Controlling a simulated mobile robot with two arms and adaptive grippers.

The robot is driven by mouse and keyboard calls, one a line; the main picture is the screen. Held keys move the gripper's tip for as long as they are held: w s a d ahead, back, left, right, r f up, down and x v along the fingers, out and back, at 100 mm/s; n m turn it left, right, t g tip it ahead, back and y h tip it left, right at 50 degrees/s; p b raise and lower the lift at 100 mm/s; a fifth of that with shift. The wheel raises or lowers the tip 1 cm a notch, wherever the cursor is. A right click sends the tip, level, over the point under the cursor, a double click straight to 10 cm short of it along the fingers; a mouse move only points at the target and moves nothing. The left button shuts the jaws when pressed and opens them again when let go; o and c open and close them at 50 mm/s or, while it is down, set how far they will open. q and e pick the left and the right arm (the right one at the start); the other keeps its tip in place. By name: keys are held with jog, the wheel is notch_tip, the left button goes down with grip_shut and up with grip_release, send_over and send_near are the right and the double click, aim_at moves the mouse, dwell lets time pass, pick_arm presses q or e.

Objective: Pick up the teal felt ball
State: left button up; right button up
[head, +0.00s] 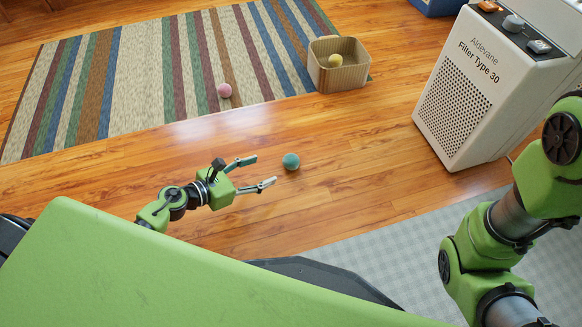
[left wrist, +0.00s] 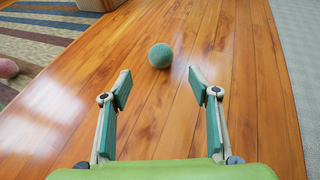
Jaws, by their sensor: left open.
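The teal felt ball (head: 291,161) lies on the wooden floor in the head view. It also shows in the left wrist view (left wrist: 160,55), beyond the fingertips and about midway between them. My left gripper (head: 266,172) is open and empty, with its fingers spread toward the ball. In the left wrist view my left gripper (left wrist: 157,82) has a clear gap between its two fingers, and the ball is outside that gap. My right arm shows at the right of the head view, but its gripper is out of frame.
A striped rug (head: 140,75) lies at the back left with a pink ball (head: 224,90) on it. A beige bin (head: 338,76) holds a yellow ball (head: 335,61). A white filter unit (head: 470,95) stands at right. A grey checked mat (head: 390,245) lies in front. Bare floor surrounds the teal ball.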

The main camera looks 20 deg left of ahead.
aim_at(285, 163)
pick_arm(q)
jog(key=b+x, duration=0.2)
jog(key=x, duration=0.6)
jog(key=b+x, duration=0.3)
jog(key=x, duration=0.2)
jog(key=shift+s+f+b, duration=0.1)
jog(key=shift+f+b, duration=0.3)
jog(key=shift+r, duration=0.1)
jog(key=c, duration=1)
